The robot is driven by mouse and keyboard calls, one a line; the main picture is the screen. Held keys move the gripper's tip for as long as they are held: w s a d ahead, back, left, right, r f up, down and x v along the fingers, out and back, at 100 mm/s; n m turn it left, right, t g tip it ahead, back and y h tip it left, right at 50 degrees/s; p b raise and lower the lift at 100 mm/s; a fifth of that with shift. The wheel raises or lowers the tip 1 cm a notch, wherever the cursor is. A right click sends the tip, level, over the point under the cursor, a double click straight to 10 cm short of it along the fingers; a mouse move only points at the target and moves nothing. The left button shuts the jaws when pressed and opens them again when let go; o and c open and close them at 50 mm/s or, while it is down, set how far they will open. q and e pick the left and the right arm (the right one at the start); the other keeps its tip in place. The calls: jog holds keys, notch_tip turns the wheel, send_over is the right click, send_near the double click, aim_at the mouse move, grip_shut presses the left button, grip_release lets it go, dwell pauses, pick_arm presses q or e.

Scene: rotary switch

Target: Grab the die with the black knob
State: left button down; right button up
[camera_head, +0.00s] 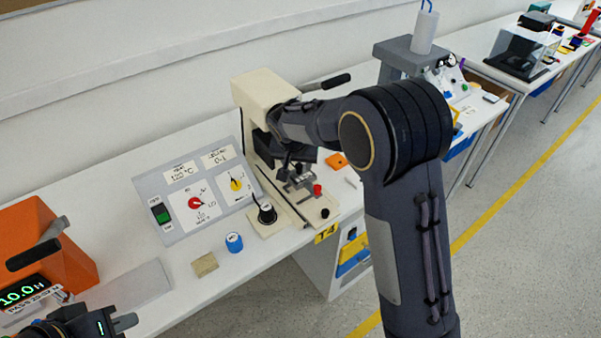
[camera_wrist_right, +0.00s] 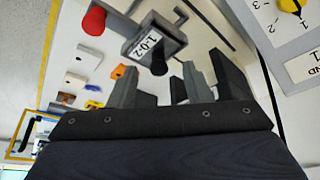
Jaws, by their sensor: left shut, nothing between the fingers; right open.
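A red knob (camera_wrist_right: 93,20) is at the upper left. In the head view the red knob (camera_head: 317,189) and the black knob (camera_head: 325,212) show at the press's front. My right gripper (camera_head: 296,172) is open over this area, its fingers (camera_wrist_right: 168,82) apart; I see no contact. My left gripper (camera_head: 122,322) is shut and empty at the lower left.
The cream press (camera_head: 262,88) stands behind my right gripper. A sloped panel (camera_head: 166,190) with dials is left of it. A black round part (camera_head: 266,212), a blue cylinder (camera_head: 234,242) and a tan block (camera_head: 204,264) lie in front. An orange device (camera_head: 62,245) stands far left.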

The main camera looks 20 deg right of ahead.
aim_at(301, 173)
jog(key=shift+x, duration=1.45)
jog(key=shift+d+r, duration=0.1)
grip_shut()
